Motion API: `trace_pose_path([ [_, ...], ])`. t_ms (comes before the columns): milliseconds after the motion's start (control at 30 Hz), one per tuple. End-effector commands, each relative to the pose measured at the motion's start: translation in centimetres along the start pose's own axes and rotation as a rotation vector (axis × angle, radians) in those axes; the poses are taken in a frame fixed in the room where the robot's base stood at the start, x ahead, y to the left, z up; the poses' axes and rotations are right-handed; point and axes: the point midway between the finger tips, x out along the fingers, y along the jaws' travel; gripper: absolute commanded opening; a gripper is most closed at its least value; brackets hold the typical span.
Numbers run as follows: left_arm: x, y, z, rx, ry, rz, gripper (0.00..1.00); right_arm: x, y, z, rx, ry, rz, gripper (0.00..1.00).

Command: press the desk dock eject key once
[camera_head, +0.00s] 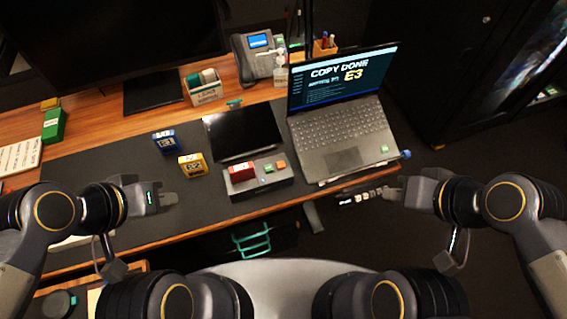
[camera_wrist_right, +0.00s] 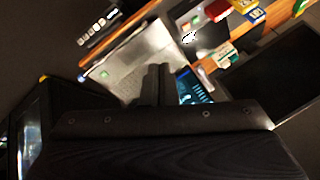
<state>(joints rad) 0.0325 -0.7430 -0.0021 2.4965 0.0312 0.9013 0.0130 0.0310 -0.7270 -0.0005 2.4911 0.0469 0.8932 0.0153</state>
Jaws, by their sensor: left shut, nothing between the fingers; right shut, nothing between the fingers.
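The dock (camera_head: 262,187) is a dark box on the desk mat, left of the laptop. A red cartridge (camera_head: 241,172) sits at its left end. A green key (camera_head: 268,169) and an orange-red key (camera_head: 281,164) are on its top right. Their labels are too small to read, so I cannot tell which is eject. My left gripper (camera_head: 172,198) is shut and empty, left of the dock and apart from it. My right gripper (camera_head: 390,194) is shut and empty, right of the dock, past the desk's front edge. Its dark fingers (camera_wrist_right: 158,85) show in the right wrist view.
The open laptop (camera_head: 338,138) reads "COPY DONE" and "E3". A dark tablet-like panel (camera_head: 242,132) lies behind the dock. Blue (camera_head: 164,141) and yellow (camera_head: 192,165) cartridges stand to the left. A phone (camera_head: 258,55) is at the back. The mat's left front is clear.

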Motion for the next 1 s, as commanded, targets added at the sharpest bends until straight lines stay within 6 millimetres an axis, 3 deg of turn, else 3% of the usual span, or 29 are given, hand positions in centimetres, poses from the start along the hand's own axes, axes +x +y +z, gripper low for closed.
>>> trace_pose_path([
  [167,0.4,-0.2,0.2,0.000,0.000,0.000,0.00,2.3,-2.9,-2.7,0.108,-0.042,-0.112,0.00],
  [267,0.8,-0.4,0.4,0.000,0.000,0.000,0.00,5.1,-5.6,-5.4,0.246,-0.082,-0.208,0.00],
  [367,1.2,-0.5,0.6,0.000,0.000,0.000,0.00,8.8,-8.4,-8.1,0.425,-0.128,-0.286,0.00],
  [500,1.6,-0.8,0.8,0.000,0.000,0.000,0.00,15.4,-11.2,-10.7,0.706,-0.195,-0.330,0.00],
  [700,2.1,-1.0,1.1,0.000,0.000,0.000,0.00,24.4,-12.8,-11.0,1.056,-0.268,-0.280,0.00],
  [800,2.2,-1.0,1.1,0.000,0.000,0.000,0.00,27.3,-13.1,-10.4,1.164,-0.286,-0.243,0.00],
  [1000,2.3,-1.0,1.1,0.000,0.000,0.000,0.00,29.4,-13.1,-9.8,1.249,-0.296,-0.207,0.00],
])
